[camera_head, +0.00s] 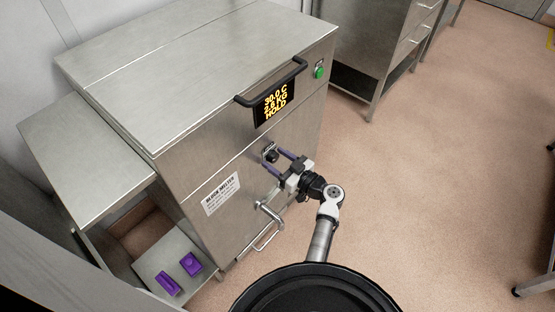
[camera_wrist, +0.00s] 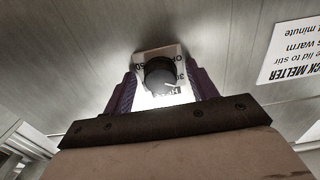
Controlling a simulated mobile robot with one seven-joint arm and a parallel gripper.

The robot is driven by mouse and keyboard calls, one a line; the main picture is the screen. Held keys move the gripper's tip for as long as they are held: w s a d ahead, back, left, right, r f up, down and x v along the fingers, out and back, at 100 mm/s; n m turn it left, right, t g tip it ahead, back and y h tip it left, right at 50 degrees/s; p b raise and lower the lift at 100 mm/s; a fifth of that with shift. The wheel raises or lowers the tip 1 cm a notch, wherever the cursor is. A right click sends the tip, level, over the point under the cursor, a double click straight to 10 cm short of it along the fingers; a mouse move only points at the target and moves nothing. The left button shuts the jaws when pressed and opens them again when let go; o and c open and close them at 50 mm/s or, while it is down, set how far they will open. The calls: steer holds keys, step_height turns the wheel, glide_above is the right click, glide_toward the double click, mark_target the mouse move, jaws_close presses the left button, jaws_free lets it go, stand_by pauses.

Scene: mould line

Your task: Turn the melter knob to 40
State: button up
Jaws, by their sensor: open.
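The melter (camera_head: 185,100) is a large steel cabinet. Its front display (camera_head: 274,104) reads 30.0 C, a second line that looks like 2.5 KG, and HOLD. The black melter knob (camera_head: 272,155) sits on the front below the display. In the wrist view the knob (camera_wrist: 160,75) stands on a pale dial plate (camera_wrist: 142,57) with partly hidden numbers; a 30 shows at its right, upside down. My gripper (camera_head: 281,161) is open, with one purple finger on each side of the knob. In the wrist view my gripper (camera_wrist: 160,90) straddles the knob; whether the fingers touch it I cannot tell.
A black lid handle (camera_head: 271,83) and a green button (camera_head: 319,72) are above the knob. A steel handle (camera_head: 268,226) and a label (camera_head: 221,193) are below. Two purple pieces (camera_head: 180,274) lie on a low shelf at left.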

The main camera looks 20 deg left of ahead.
steer(key=c, duration=1)
steer(key=shift+m, duration=0.3)
steer(key=shift+f+m+b, duration=0.15)
steer(key=shift+m+b, duration=0.6)
steer(key=shift+m, duration=0.15)
steer(key=m+b, duration=0.1)
steer(key=m, duration=0.1)
steer(key=shift+m, duration=0.3)
steer(key=m, duration=0.3)
steer(key=shift+m, duration=0.3)
steer(key=shift+s+r+m, duration=0.1)
steer(key=shift+r+m, duration=0.1)
steer(key=shift+m, duration=1.3)
